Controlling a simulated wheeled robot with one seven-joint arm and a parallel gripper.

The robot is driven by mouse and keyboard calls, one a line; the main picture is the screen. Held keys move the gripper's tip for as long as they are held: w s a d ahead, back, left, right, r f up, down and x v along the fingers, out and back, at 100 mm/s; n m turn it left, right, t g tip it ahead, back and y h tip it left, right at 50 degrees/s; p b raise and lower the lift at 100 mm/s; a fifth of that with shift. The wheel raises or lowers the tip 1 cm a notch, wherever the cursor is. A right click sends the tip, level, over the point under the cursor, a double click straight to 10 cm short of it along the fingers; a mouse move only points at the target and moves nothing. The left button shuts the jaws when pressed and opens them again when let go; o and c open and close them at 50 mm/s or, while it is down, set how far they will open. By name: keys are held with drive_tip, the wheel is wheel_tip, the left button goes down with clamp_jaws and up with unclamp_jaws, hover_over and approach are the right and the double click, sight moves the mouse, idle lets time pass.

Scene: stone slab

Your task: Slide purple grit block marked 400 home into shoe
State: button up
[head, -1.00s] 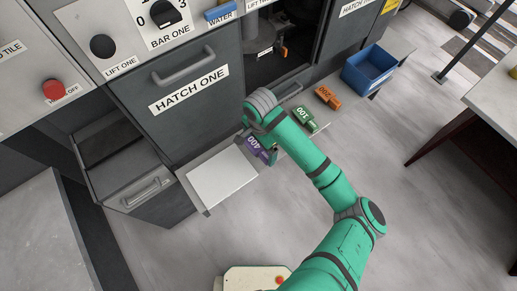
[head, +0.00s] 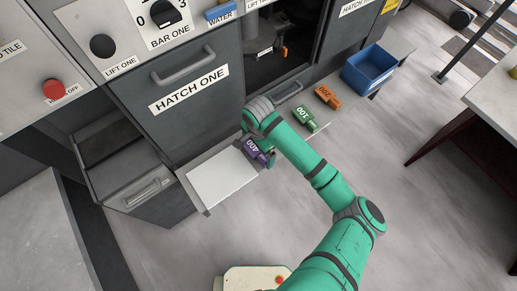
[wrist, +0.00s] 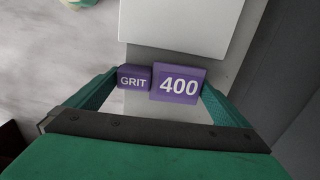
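The purple grit block (head: 252,146) marked 400 is at the front ledge, just right of the pale plate. In the wrist view the block (wrist: 178,84) shows its 400 face and a smaller part reading GRIT. My gripper (wrist: 160,80) has one finger against each end of it and appears shut on it. In the head view my gripper (head: 262,140) is partly hidden by my own wrist. I cannot tell whether the block touches the ledge. No shoe can be made out for certain; a dark grey machine head (head: 262,42) hangs inside the open hatch.
A pale plate (head: 222,178) lies left of the block. The green block (head: 305,117) marked 100, the orange block (head: 328,97) marked 200 and a blue bin (head: 369,68) line the ledge to the right. Hatch one (head: 190,90) is closed behind. Open floor lies in front.

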sight(258, 150)
idle(0.3)
wheel_tip(258, 150, up, 11)
idle(0.5)
